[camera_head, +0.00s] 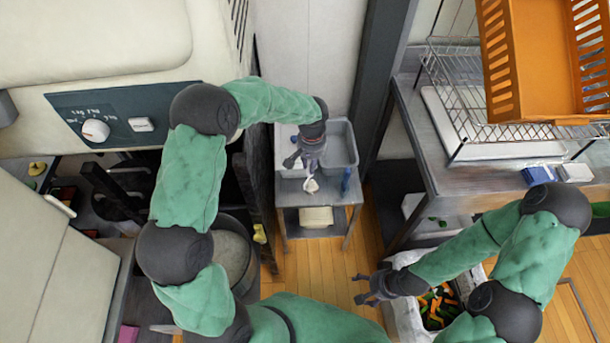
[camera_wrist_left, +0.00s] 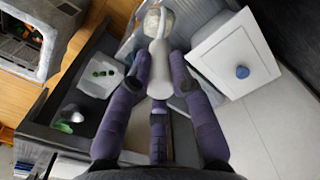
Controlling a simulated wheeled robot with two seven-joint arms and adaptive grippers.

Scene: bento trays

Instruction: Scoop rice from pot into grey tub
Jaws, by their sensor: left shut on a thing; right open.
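My left gripper (camera_head: 308,168) is shut on the handle of a pale scoop (camera_head: 311,185) by the small cart. In the left wrist view, the gripper (camera_wrist_left: 160,92) has its fingers around the scoop's grey-white handle (camera_wrist_left: 159,72). The scoop's head (camera_wrist_left: 157,22) looks whitish; I cannot tell how much rice is in it. The grey tub (camera_head: 343,140) stands on the cart beside the gripper, partly hidden by it. The pot (camera_head: 249,285) stands lower left, partly behind my left arm, with pale content (camera_head: 232,252). My right gripper (camera_head: 374,288) is open and empty.
A white square lid-like piece with a blue knob (camera_wrist_left: 243,71) lies beside the scoop. A white crate of cut vegetables (camera_head: 405,318) is near my right gripper. A steel table (camera_head: 455,178) with a wire rack and orange basket stands right. Wooden floor (camera_head: 320,265) is free between.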

